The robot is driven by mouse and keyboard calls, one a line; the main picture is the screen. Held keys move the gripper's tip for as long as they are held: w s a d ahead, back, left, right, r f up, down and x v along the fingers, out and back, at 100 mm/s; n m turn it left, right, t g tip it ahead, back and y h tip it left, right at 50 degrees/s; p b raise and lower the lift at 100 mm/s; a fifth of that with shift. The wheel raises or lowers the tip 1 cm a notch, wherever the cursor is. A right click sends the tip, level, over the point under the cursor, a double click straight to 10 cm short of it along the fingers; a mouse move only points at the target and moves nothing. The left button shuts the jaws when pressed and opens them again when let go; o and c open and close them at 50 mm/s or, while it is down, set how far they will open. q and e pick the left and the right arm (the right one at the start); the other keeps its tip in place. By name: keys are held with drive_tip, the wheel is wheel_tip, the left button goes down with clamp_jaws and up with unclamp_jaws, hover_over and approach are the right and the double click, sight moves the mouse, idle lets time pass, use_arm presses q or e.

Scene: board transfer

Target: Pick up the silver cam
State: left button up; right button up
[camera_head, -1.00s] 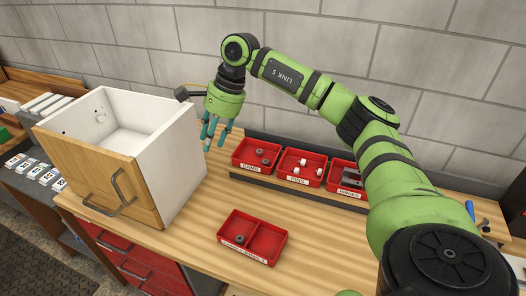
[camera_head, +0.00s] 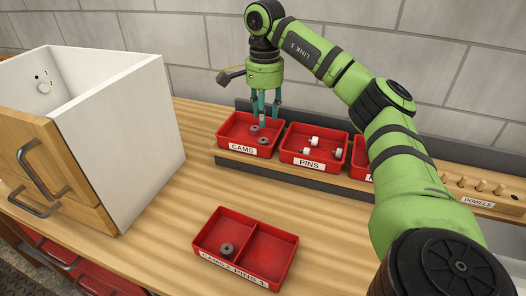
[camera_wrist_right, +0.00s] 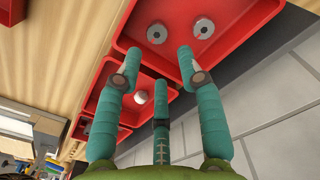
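Two round grey cams with centre holes lie in the red CAMS bin (camera_head: 222,134), one farther back (camera_head: 254,128) and one nearer the front (camera_head: 263,142). In the right wrist view both cams show, one at left (camera_wrist_right: 157,33) and one at right (camera_wrist_right: 204,28), on the bin floor. My right gripper (camera_head: 265,118) points down over the bin. Its teal fingers (camera_wrist_right: 158,62) are spread with nothing between them, and the cams lie beyond the fingertips. A third grey cam (camera_head: 227,249) sits in the left compartment of the front red tray (camera_head: 272,234). My left gripper is not in view.
The PINS bin (camera_head: 287,152) with white pins stands right of the CAMS bin, partly beside another red bin. A white box with a wooden front (camera_head: 120,140) stands at left. The wooden table (camera_head: 180,215) is clear between box and tray. A grey wall is behind.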

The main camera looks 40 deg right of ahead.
sight(263, 140)
drive_tip(key=f, duration=0.2)
drive_tip(key=f+p, duration=0.1)
drive_tip(key=shift+s+a+f, duration=0.1)
drive_tip(key=shift+s+a, duration=0.15)
wheel_tip(263, 140, down, 3)
drive_tip(key=shift+w+r, duration=0.1)
drive_tip(key=shift+w, duration=0.05)
drive_tip(key=shift+f, duration=0.5)
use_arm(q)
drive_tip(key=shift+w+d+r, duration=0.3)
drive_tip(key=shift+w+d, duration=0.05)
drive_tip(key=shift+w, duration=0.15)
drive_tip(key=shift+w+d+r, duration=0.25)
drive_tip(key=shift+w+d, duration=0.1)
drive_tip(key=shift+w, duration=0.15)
use_arm(e)
drive_tip(key=c, duration=0.6)
